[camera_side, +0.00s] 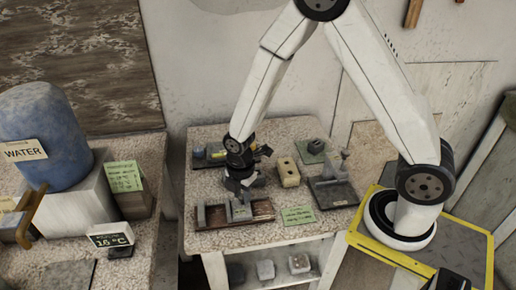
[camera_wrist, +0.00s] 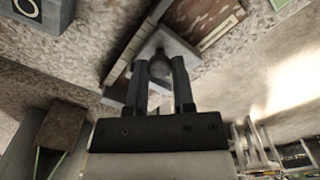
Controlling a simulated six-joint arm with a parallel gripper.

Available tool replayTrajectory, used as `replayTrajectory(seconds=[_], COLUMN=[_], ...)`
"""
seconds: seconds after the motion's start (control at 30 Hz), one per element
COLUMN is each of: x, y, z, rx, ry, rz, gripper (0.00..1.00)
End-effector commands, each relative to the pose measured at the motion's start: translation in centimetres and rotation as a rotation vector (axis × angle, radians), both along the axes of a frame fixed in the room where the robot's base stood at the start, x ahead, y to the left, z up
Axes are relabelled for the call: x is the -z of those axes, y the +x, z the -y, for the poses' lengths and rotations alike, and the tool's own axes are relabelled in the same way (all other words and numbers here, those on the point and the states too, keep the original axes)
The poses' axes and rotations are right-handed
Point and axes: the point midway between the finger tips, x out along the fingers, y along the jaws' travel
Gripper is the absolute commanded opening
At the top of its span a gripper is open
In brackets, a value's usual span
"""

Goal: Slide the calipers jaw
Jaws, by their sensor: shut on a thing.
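The calipers show as grey upright blocks (camera_side: 213,214) on a brown wooden base (camera_side: 262,209) at the table's front. My gripper (camera_side: 239,190) points down over the middle of this base. In the wrist view my gripper (camera_wrist: 164,82) has its two dark fingers on either side of a dark rounded knob (camera_wrist: 160,60) and is shut on it. The knob stands at a grey block (camera_wrist: 178,45), which looks like the calipers' sliding jaw. The fingers hide the knob's lower part. Part of the wooden base (camera_wrist: 205,18) shows beyond.
A beige block with holes (camera_side: 288,172) and a dark stand (camera_side: 334,194) are right of my gripper. A green note (camera_side: 298,215) lies by the wooden base.

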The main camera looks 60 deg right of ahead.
Motion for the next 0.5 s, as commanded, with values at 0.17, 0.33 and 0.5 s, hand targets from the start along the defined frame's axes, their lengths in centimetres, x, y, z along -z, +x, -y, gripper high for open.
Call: replayTrajectory(seconds=[0.17,0.33,0.5], x=[-0.1,-0.1,-0.1], y=[0.2,1.1,2.7], z=[-0.1,-1.0,-2.6], rx=[0.000,-0.003,-0.003], ry=[0.000,0.001,0.001], rz=[0.004,0.004,0.003], gripper=[0.00,0.00,0.00])
